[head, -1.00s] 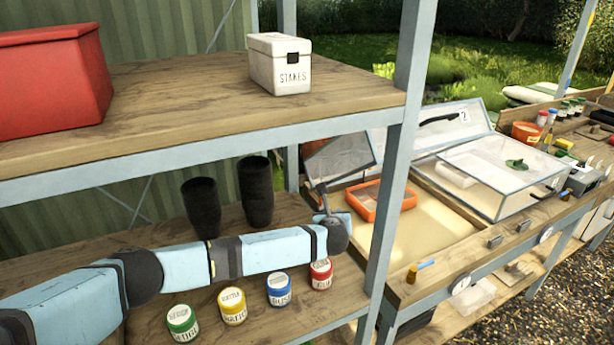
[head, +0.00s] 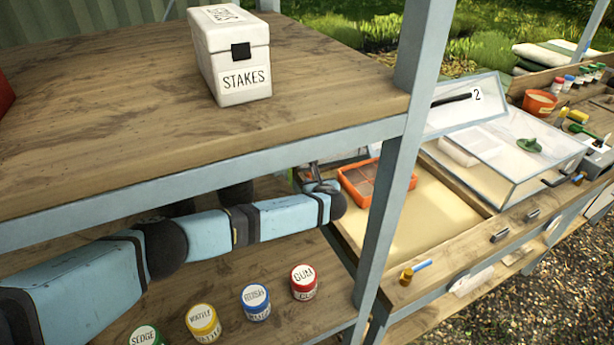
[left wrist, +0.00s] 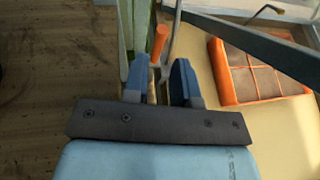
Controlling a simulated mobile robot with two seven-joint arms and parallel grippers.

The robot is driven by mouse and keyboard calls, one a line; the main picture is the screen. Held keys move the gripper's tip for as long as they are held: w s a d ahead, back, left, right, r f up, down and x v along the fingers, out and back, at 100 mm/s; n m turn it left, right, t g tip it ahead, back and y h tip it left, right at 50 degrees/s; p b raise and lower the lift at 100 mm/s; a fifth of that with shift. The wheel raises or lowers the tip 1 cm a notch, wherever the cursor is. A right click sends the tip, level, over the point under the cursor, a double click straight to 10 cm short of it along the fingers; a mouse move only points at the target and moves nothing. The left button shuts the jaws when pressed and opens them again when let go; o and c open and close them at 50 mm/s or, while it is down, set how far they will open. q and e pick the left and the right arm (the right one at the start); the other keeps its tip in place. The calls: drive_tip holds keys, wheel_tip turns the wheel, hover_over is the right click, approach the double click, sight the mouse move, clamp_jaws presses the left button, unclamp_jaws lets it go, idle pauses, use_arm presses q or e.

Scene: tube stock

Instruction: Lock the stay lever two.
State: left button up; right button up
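The clear lid marked 2 (head: 466,104) stands raised at the back of the right-hand frame, with a dark bar (head: 452,99) along it. No lever on it can be picked out clearly. My left gripper (head: 318,186) is beside the orange tray, behind the shelf post. In the left wrist view my left gripper (left wrist: 160,78) has its two blue fingers apart. A small orange handle (left wrist: 158,42) and a grey bar (left wrist: 174,45) show just beyond and between the fingertips; contact cannot be told. My right gripper is not in view.
The upper shelf (head: 110,100) with a white STAKES box (head: 234,62) lies over my left arm. A post (head: 400,140) stands just right of my gripper. Several labelled jars (head: 255,302) stand below the arm. The orange tray (head: 352,190) lies on the sandy bed (head: 420,220).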

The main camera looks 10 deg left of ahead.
use_arm(q)
drive_tip(key=b+x, duration=0.2)
drive_tip(key=x, duration=0.5)
drive_tip(key=shift+w+f+b, duration=0.25)
drive_tip(key=shift+f+b, duration=0.05)
drive_tip(key=shift+b, duration=0.05)
drive_tip(key=shift+w+a, duration=0.25)
drive_tip(key=shift+w, duration=0.2)
drive_tip(key=shift+f, duration=0.1)
clamp_jaws()
